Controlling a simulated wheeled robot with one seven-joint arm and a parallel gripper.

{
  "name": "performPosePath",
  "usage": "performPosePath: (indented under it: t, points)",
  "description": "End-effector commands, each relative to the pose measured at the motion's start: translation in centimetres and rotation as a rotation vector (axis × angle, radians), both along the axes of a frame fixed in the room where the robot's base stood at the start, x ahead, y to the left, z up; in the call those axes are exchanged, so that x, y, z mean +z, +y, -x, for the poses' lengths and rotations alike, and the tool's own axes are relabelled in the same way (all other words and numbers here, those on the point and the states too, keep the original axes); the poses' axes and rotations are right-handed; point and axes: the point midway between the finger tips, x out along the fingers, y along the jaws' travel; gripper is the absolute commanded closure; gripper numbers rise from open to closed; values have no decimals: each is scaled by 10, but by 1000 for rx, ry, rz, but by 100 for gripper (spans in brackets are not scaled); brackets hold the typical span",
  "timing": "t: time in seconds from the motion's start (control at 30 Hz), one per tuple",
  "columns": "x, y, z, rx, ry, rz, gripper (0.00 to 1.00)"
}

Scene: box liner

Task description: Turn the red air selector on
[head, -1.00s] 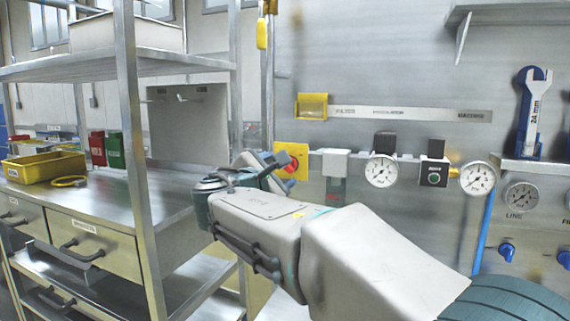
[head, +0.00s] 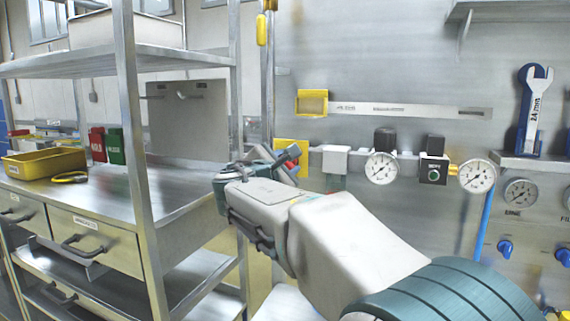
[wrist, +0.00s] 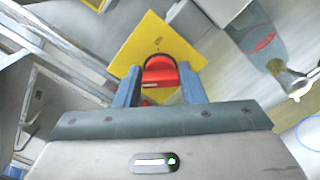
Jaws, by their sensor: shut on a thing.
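The red air selector (wrist: 160,72) is a red knob on a yellow square plate (wrist: 150,42), in the middle of the wrist view. In the head view a bit of the red knob (head: 293,164) shows beside my gripper, and the yellow plate (head: 287,147) is partly covered by it. My gripper (wrist: 163,88) has one finger on each side of the knob and is shut on it. In the head view my gripper (head: 284,160) is at the wall panel, and the fingertips are partly hidden by my wrist.
A pipe with a white block (head: 335,159), gauges (head: 382,167) and a black valve box (head: 434,171) runs to the right of the selector. A metal shelf with a workbench (head: 110,195) stands close on the left. A yellow tray (head: 40,163) lies on it.

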Motion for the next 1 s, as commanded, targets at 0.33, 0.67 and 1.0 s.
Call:
performPosePath:
  t: [0.33,0.67,1.0]
  points:
    - [-5,-1,0,0,-38,-101,86]
    - [-9,-2,0,1,-134,-362,86]
    - [-9,-2,1,1,-243,-668,86]
